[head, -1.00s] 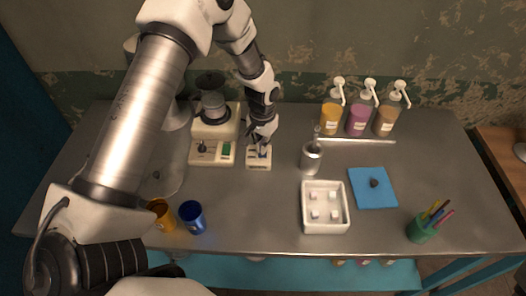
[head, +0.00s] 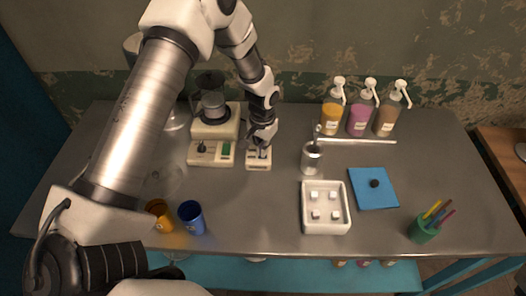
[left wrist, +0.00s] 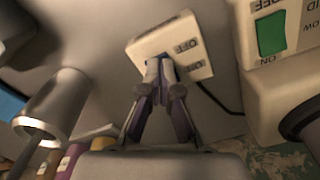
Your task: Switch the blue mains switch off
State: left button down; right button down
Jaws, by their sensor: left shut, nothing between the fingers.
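The white switch box (head: 258,164) stands on the steel table, to the right of the cream appliance. In the left wrist view the box (left wrist: 203,30) shows "OFF" lettering on its face. My right gripper is out of view.
The cream appliance (head: 212,153) with a green switch stands close left of the box. A metal cup (head: 311,160) with a tool stands to the right. A white tray (head: 325,226), a blue mat (head: 363,200) and pump bottles (head: 358,118) stand farther right.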

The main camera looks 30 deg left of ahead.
pick_arm(q)
notch_tip(320, 180, up, 7)
jog(key=p, duration=0.6)
jog(key=shift+f, duration=0.1)
dwell(0.5)
